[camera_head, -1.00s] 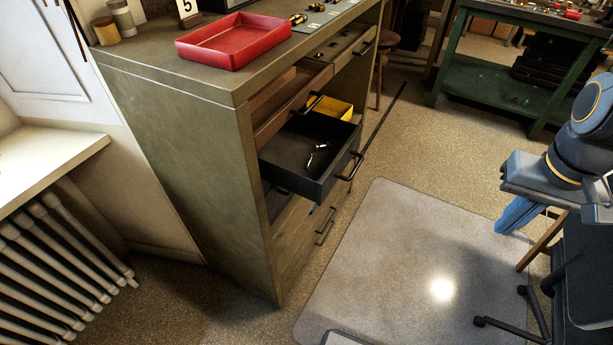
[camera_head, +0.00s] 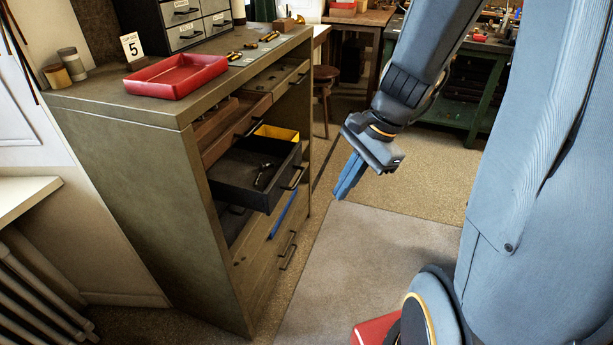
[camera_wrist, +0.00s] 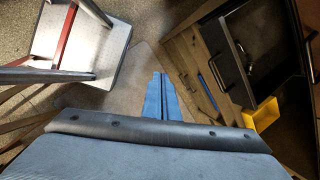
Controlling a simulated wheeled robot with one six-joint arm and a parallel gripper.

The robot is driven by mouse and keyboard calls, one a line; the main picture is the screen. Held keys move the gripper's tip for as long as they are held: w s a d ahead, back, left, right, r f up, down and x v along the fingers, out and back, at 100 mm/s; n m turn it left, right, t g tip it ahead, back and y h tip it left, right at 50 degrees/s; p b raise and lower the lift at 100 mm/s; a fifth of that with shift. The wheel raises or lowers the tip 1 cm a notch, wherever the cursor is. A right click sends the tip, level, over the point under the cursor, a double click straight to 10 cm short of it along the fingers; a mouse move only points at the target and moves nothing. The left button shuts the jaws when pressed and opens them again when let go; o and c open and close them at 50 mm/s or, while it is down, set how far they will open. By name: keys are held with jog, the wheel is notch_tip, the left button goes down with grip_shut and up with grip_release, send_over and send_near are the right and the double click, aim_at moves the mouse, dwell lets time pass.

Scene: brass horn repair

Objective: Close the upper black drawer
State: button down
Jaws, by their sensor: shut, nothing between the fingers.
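The upper black drawer (camera_head: 228,180) sticks out open from the front of the olive cabinet (camera_head: 140,190). Its bar handle (camera_head: 293,178) is on its front face. A small metal part (camera_head: 263,175) lies inside it. In the wrist view the drawer (camera_wrist: 238,75) shows at the upper right. My gripper (camera_head: 338,194) is to the right of the drawer front, apart from it, with its blue fingers together, pointing down and to the left. The fingers also show in the wrist view (camera_wrist: 163,95), shut and empty, with floor beyond them.
A wooden drawer (camera_head: 235,130) above is partly open, and a yellow bin (camera_head: 277,132) sits behind the black drawer. A blue strip (camera_head: 283,215) slants below it. A red tray (camera_head: 177,76) lies on the cabinet top. Floor between gripper and cabinet is clear.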

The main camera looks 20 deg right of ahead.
jog(key=w+d+r+m+t+y, duration=0.25)
jog(key=w+d+m, duration=0.35)
jog(key=m, duration=0.4)
jog(key=w+a+f+p, duration=0.1)
jog(key=w+a+f, duration=0.6)
jog(key=a+f, duration=0.1)
jog(key=shift+a+f+t, duration=0.25)
jog(key=shift+a+t, duration=0.2)
jog(key=shift+a, duration=0.1)
jog(key=shift+w, duration=0.15)
